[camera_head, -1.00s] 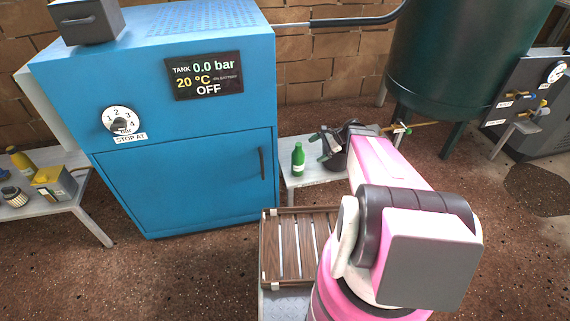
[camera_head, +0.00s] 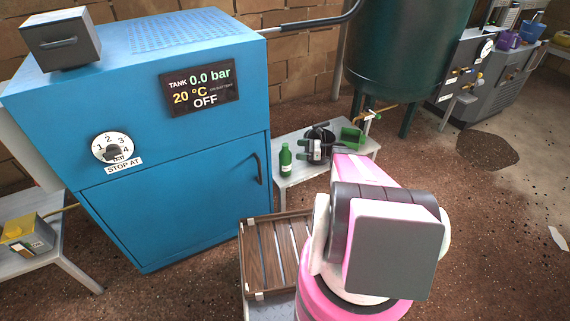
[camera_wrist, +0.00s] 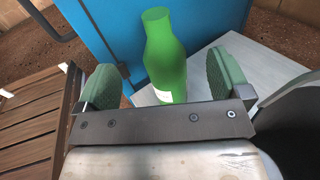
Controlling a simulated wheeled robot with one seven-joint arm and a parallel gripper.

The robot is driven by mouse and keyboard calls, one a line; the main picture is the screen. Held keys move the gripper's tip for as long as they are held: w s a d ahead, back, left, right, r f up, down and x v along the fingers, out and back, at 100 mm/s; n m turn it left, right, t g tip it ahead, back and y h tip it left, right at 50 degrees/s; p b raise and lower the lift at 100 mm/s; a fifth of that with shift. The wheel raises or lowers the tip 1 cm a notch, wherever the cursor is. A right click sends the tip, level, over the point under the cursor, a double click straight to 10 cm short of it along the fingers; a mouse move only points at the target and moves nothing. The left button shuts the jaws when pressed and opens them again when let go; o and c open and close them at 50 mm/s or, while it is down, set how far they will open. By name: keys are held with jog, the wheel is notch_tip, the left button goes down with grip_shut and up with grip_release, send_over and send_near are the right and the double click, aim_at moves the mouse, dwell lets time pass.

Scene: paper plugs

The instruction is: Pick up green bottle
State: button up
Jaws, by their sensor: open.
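The green bottle (camera_head: 285,161) stands upright on a small light-grey table (camera_head: 291,181) beside the blue cabinet. It also shows in the wrist view (camera_wrist: 165,58), where a bit of white label is visible low on it. My gripper (camera_wrist: 172,80) is open, with its green finger pads apart on either side of the bottle in that view. The bottle appears between or just beyond the pads; I cannot tell the exact depth.
A dark pot-like item (camera_head: 320,146) and a green box (camera_head: 352,137) stand on the same table, right of the bottle. The blue cabinet (camera_head: 170,205) is close on the left. A slatted wooden crate (camera_head: 275,252) stands in front. A green tank (camera_head: 405,50) is behind.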

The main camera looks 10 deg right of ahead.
aim_at(285, 155)
jog(key=shift+w+a+f, duration=0.35)
jog(key=shift+a+f, duration=0.35)
jog(key=shift+a, duration=0.55)
jog(key=shift+w+a+f, duration=0.35)
jog(key=shift+a+f, duration=0.35)
jog(key=shift+a, duration=0.5)
jog(key=shift+w+a+f, duration=0.35)
jog(key=shift+a+f, duration=0.35)
jog(key=shift+a, duration=0.55)
jog(key=c, duration=0.9)
